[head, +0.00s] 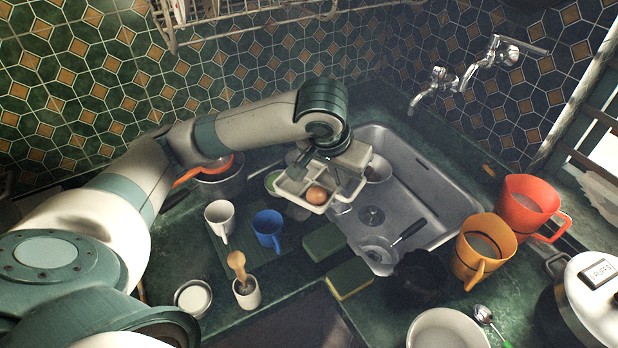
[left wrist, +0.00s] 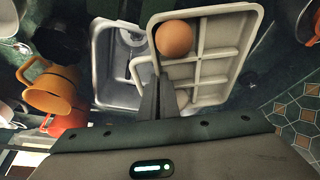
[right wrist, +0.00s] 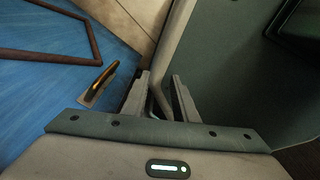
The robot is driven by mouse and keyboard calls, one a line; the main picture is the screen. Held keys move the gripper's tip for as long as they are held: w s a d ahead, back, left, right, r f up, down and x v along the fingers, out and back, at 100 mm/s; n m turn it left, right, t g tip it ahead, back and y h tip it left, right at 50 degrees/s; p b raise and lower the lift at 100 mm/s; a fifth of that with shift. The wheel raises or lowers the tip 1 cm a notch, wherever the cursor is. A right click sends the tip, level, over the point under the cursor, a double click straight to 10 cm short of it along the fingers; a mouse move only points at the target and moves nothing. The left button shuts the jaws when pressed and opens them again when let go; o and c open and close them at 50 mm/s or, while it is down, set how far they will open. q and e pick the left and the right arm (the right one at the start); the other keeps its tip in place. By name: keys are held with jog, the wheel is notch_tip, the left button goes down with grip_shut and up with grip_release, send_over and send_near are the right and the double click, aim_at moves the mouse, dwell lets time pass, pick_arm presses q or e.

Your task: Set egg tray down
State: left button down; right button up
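The egg tray (head: 291,186) is a pale, compartmented tray with one brown egg (head: 317,196) in a corner compartment. It hangs tilted in the air near the left edge of the sink. My left gripper (head: 322,163) is shut on the tray's edge. The left wrist view shows its fingers (left wrist: 158,103) pinching the wall of the tray (left wrist: 215,55) beside the egg (left wrist: 174,38), with other compartments empty. My right gripper (right wrist: 160,95) is out of the head view. Its fingers are apart, with a pale edge or bar showing between them; contact cannot be told.
The sink (head: 415,185) lies right of the tray. A white mug (head: 220,219), blue mug (head: 267,230), mortar (head: 246,292) and green sponges (head: 324,241) crowd the counter in front. Orange (head: 484,249) and red (head: 528,206) mugs stand right. A handle (right wrist: 98,82) shows near my right gripper.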

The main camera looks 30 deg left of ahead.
pick_arm(q)
jog(key=w+d, duration=0.1)
jog(key=d+r, duration=0.1)
jog(key=shift+w+d, duration=0.35)
